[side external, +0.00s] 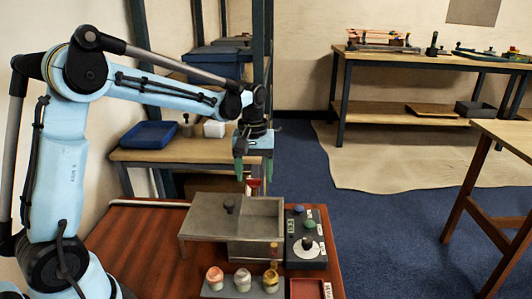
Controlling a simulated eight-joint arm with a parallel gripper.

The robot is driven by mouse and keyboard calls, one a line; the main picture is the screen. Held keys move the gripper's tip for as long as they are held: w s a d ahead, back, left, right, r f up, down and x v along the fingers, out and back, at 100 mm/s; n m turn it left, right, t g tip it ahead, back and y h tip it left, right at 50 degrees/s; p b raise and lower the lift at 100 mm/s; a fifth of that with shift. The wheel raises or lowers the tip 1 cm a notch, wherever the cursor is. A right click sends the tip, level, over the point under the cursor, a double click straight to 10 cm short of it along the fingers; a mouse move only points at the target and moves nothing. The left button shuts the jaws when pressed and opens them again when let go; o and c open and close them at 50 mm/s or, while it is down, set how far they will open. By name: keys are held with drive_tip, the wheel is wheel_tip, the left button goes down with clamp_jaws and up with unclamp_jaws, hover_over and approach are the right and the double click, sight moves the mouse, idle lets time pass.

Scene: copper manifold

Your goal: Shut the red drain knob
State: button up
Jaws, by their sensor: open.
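A small red part (253,186), which looks like the red drain knob, shows just behind the far edge of a grey box on the red-brown table. Its lower part is hidden by the box, and its turn position is too small to tell. My gripper (253,173) points down with its green fingers open, just above the red part, with one finger to each side in the picture. I cannot tell whether the fingers touch it. No copper pipework is clearly visible.
The grey box (262,235) has a lid with a black knob (229,206) over its left part. A dark panel (318,250) with knobs stands to its right. Several small jars and a red tray (308,289) are in front. The table's left part is clear.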

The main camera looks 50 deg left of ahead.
wheel_tip(320, 180, up, 11)
drive_tip(key=shift+r, duration=0.2)
idle(0.3)
drive_tip(key=m+t, duration=0.4)
drive_tip(key=m, duration=0.1)
approach(253, 187)
drive_tip(key=s+d+r, duration=0.3)
drive_tip(key=d+r, duration=0.1)
drive_tip(key=s+d+f+m+t, duration=0.1)
drive_tip(key=s+f, duration=0.1)
drive_tip(key=s+f+m+t, duration=0.1)
drive_tip(key=s+f, duration=0.1)
drive_tip(key=s+d+f+m+t, duration=0.1)
drive_tip(key=s+f+m, duration=0.1)
drive_tip(key=shift+s+d, duration=0.2)
drive_tip(key=shift+d, duration=0.1)
drive_tip(key=shift+r, duration=0.1)
